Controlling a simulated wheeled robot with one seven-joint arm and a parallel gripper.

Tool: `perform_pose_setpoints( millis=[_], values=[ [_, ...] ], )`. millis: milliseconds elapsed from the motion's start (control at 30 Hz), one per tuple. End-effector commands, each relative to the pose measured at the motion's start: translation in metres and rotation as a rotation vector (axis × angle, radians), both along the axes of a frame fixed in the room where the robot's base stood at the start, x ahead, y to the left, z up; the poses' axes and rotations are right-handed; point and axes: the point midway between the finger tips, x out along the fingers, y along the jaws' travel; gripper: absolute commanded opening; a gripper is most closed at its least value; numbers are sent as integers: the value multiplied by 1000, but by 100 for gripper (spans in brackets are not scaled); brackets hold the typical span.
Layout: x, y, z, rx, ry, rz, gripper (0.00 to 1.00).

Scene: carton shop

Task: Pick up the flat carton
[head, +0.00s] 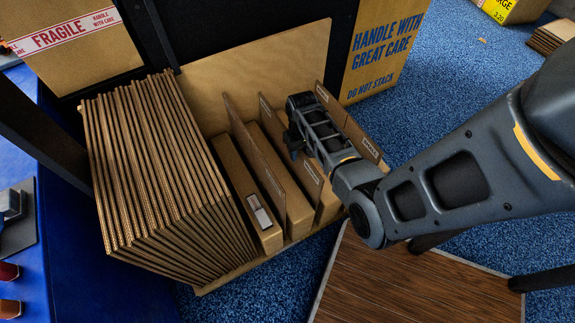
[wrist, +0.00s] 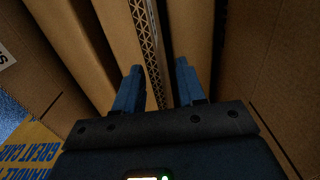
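Several flat cartons (head: 150,150) stand on edge, packed together at the left of a wooden rack in the head view. To their right, thin upright cardboard panels (head: 252,145) with small white labels alternate with thicker brown boxes (head: 238,185). My gripper (head: 294,143) is over the right half of the rack, pointing down. In the wrist view its blue fingers (wrist: 158,75) are apart, one each side of a thin corrugated cardboard edge (wrist: 147,38). Gaps show beside that edge, and no grip on it is visible. My arm hides part of the panels.
The rack's plywood back (head: 255,70) rises behind the boxes. A large printed carton (head: 383,50) stands at the back right, and a FRAGILE-taped carton (head: 75,45) at the upper left. A dark wooden surface (head: 400,285) lies in front right. Blue carpet (head: 470,70) is open beyond.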

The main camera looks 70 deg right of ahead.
Motion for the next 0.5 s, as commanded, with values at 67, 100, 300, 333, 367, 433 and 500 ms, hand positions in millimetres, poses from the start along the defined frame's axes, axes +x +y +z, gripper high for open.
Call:
perform_pose_setpoints(
  millis=[67,100,300,333,367,433,500],
  values=[
    [0,0,-12,1,0,-1,39],
    [0,0,-15,1,0,-1,39],
    [-1,0,-20,0,0,-1,39],
    [-1,0,-20,0,0,-1,39],
    [-1,0,-20,0,0,0,39],
    [-1,0,-20,0,0,0,38],
    [-1,0,-20,0,0,0,32]
  ],
)
